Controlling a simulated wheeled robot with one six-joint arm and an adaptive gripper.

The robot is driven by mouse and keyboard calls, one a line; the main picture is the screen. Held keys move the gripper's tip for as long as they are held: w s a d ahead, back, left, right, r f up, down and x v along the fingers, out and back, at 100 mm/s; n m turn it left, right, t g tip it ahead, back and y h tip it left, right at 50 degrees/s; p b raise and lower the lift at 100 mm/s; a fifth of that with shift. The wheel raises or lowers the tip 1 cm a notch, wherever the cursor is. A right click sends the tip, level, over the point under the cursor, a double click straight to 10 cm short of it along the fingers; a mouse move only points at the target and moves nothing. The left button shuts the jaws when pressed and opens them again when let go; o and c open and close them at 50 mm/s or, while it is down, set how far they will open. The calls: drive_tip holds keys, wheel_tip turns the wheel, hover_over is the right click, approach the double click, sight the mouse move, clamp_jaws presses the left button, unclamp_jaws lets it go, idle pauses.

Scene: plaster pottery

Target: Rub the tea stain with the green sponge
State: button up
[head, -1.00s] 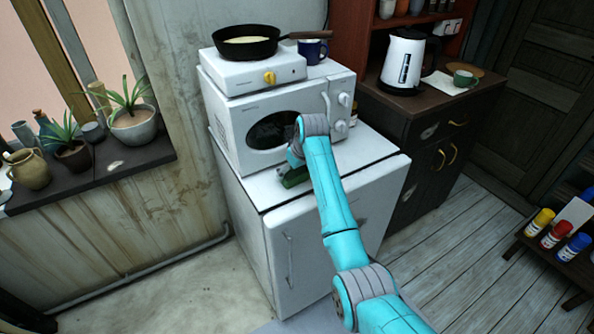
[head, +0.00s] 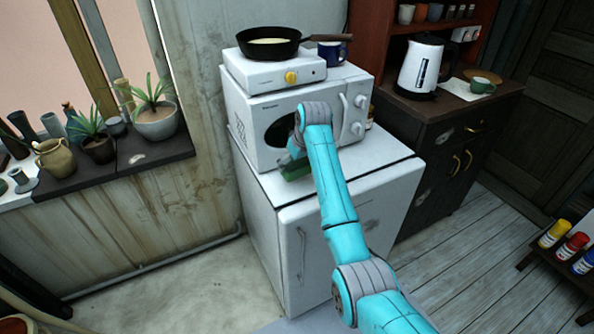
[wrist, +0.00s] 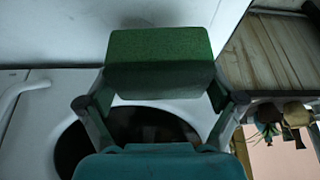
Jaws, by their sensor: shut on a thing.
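My gripper (wrist: 160,92) is shut on the green sponge (wrist: 160,62), a rectangular block held across its two fingers in the wrist view. In the head view my gripper (head: 295,153) is low in front of the white microwave (head: 258,155), above the white fridge top (head: 345,170). The sponge (head: 296,170) shows there as a small green patch beside my arm. I cannot tell whether it touches the fridge top. I cannot make out the tea stain in either view; my arm and gripper hide part of the fridge top.
A hot plate (head: 270,72) with a black pan (head: 270,49) and a blue mug (head: 332,55) stand on the microwave. The windowsill (head: 150,152) on the left holds plants and pots. A dark cabinet (head: 440,125) with a kettle (head: 419,66) stands right of the fridge.

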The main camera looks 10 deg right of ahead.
drive_tip(key=shift+r, duration=1.7)
drive_tip(key=shift+w+d, duration=0.1)
drive_tip(key=shift+d, duration=0.05)
